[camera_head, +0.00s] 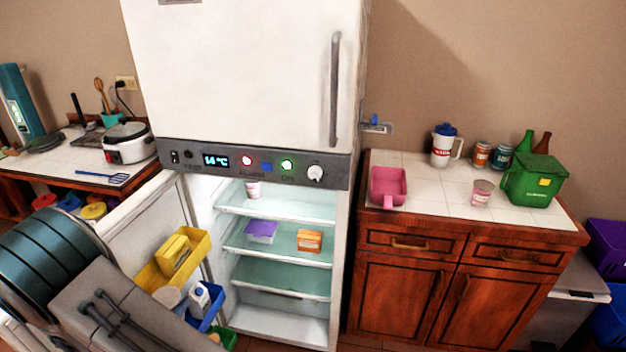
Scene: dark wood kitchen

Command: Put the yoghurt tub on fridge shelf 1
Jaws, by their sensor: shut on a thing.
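A small white and pink tub (253,189) stands on the top shelf (290,208) of the open, lit fridge. A similar pink and white tub (482,193) stands on the white-tiled counter to the right. I cannot tell which of the two is the task's yoghurt tub. Below are a middle shelf (282,255) with a purple-lidded box (261,231) and an orange box (309,240), and a lower shelf (285,280). No shelf numbers are readable. Part of my arm fills the lower left; my gripper and anything in it are out of sight.
The fridge door (150,225) stands open to the left, its yellow bin (197,245) and blue bin (207,308) holding items. A pink container (388,187), a white jug (444,150), cans and a green bin (535,182) stand on the counter. The top shelf's right side is clear.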

